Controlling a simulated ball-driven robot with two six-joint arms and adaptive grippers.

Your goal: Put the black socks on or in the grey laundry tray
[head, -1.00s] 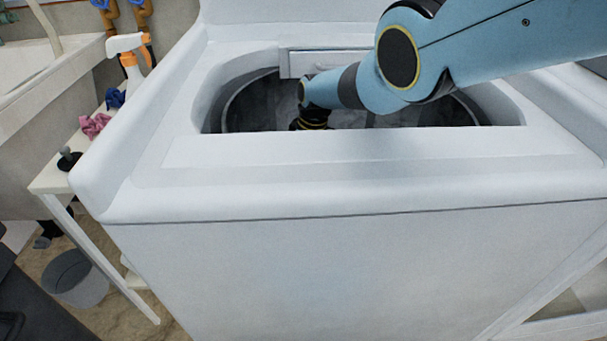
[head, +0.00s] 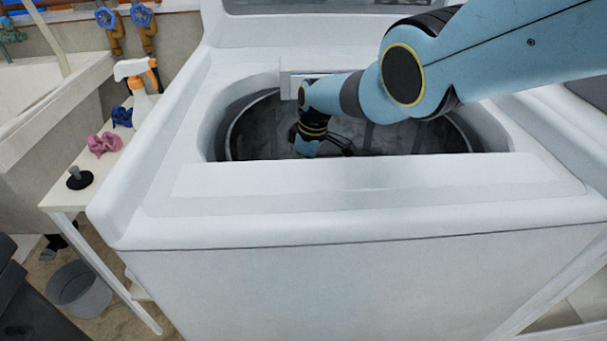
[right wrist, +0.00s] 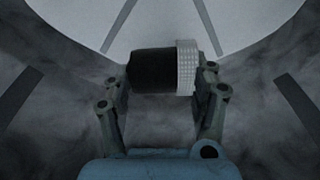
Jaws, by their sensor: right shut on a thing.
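My right gripper (head: 335,146) reaches down into the open drum of a white washing machine (head: 380,225). In the right wrist view the gripper (right wrist: 160,85) is shut on a short black roll (right wrist: 150,70) with a ribbed light-grey band at its right end. It looks like the black socks, but I cannot be sure. The wrist view shows the dark drum wall behind it and a bright opening above. No grey laundry tray can be made out clearly. My left gripper is not in view.
The washer's rim surrounds my right arm. A white shelf (head: 62,197) at left holds a spray bottle (head: 140,100), pink cloth (head: 104,144), blue cloth (head: 122,116) and a black-based object (head: 79,179). A grey bucket (head: 80,290) stands on the floor.

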